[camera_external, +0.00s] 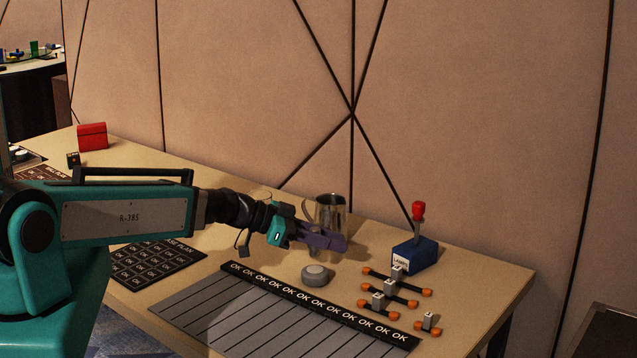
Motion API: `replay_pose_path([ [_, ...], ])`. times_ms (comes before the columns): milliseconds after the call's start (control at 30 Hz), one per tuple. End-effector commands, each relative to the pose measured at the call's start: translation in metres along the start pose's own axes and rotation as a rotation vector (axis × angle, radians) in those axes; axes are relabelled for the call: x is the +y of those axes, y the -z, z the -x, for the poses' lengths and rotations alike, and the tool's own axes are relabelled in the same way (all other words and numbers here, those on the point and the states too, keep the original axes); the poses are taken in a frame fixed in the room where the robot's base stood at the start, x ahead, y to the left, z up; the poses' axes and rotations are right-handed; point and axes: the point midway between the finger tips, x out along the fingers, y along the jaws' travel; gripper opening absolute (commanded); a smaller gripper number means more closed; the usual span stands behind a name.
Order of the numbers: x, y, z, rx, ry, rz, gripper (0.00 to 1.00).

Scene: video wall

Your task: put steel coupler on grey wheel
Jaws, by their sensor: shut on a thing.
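The steel coupler (329,210) looks like a shiny metal cylinder with a handle-like loop on its left. It is upright at the jaws of my gripper (322,239), and the purple fingers cover its lower part. My gripper is shut on it, pointing right. Whether its base touches the table cannot be told. The grey wheel (317,275) is a small round piece lying on the table, just in front of and below the fingers, with nothing on it.
A blue box with a red-knobbed lever (414,250) stands to the right. Several orange-ended bars with grey blocks (390,288) lie in front of it. A striped grey panel with an OK row (290,315) is along the front edge. A red box (92,136) sits far left.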

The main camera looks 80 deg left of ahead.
Motion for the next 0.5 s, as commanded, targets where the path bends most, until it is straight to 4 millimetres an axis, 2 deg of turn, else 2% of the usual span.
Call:
replay_pose_path([
  [267,0.0,-0.001,-0.001,0.0,0.0,0.0,0.0],
  [500,0.0,-0.016,-0.007,-0.001,-0.001,0.001,0.0],
])
